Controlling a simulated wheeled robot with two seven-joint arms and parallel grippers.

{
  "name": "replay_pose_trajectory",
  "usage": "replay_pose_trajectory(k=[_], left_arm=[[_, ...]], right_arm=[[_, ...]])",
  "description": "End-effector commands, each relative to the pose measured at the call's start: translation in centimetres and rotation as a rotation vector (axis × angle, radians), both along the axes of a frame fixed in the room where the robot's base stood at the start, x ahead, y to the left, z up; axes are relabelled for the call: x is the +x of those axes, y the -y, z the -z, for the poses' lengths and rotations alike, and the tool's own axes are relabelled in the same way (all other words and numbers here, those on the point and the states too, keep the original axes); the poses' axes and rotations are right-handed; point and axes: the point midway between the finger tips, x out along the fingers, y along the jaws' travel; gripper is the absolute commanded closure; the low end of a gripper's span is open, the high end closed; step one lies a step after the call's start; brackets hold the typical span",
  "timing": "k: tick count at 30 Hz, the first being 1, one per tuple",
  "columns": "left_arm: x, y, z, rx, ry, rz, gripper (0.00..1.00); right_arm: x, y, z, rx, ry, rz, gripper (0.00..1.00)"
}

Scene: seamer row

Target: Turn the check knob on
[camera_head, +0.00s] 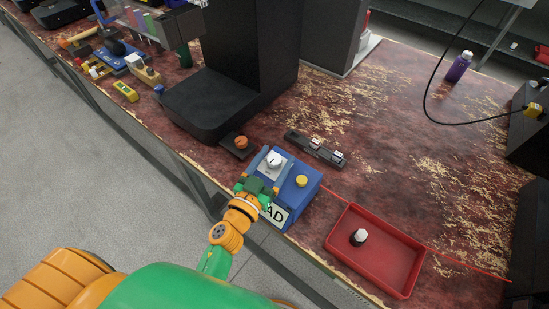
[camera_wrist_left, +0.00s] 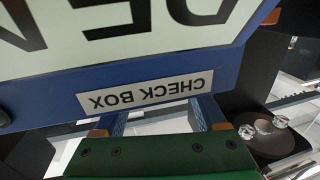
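The blue check box (camera_head: 303,201) stands on the worn red-brown bench top near its front edge. On its top are a pale plate with a white-grey check knob (camera_head: 273,161) and a yellow button (camera_head: 301,181). My left gripper (camera_head: 270,166) is over the knob side of the box, its two blue fingers apart, one on either side of the knob. Whether they touch it cannot be seen. In the left wrist view the fingers (camera_wrist_left: 160,115) show spread below the "CHECK BOX" label (camera_wrist_left: 141,92), which appears upside down; the knob is hidden there. My right gripper is not in view.
A red tray (camera_head: 343,262) with a black-and-white piece (camera_head: 358,237) is to the right. A black strip with switches (camera_head: 315,149), an orange knob on a dark base (camera_head: 240,143) and a tall black machine (camera_head: 235,80) stand behind. A purple bottle (camera_head: 459,67) is far right.

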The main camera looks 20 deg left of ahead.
Motion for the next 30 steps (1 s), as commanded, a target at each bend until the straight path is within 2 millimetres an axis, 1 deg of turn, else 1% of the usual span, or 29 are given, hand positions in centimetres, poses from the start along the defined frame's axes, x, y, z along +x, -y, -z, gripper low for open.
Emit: replay_pose_trajectory(k=[1, 2, 3, 5, 6, 7, 8, 14, 20, 27, 30], left_arm=[[0.0, 0.0, 0.0, 0.0, 0.0, 0.0, 0.42], [0.0, 0.0, 0.0, 0.0, 0.0, 0.0, 0.5], [0.0, 0.0, 0.0, 0.0, 0.0, 0.0, 0.61], [0.0, 0.0, 0.0, 0.0, 0.0, 0.0, 0.77], [0.0, 0.0, 0.0, 0.0, 0.0, 0.0, 0.88], [0.0, 0.0, 0.0, 0.0, 0.0, 0.0, 0.96], [0.0, 0.0, 0.0, 0.0, 0.0, 0.0, 1.0], [0.0, 0.0, 0.0, 0.001, 0.0, 0.011, 1.0], [0.0, -0.1, -0.2, 0.005, -0.001, 0.082, 1.0], [0.0, -0.2, -0.2, 0.008, -0.003, 0.268, 1.0], [0.0, -0.2, -0.1, 0.01, -0.003, 0.363, 1.0]], right_arm=[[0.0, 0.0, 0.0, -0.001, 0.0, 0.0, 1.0], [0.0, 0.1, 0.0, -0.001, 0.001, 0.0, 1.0], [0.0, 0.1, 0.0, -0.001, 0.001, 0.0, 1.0], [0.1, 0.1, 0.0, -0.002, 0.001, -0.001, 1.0], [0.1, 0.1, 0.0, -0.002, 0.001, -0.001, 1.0], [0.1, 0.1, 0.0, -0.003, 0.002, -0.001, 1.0], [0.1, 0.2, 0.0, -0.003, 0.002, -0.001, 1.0], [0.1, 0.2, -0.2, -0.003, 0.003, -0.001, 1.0], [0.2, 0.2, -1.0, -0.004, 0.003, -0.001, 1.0], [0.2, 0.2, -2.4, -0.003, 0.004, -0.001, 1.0], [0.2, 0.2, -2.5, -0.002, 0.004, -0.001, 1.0]])
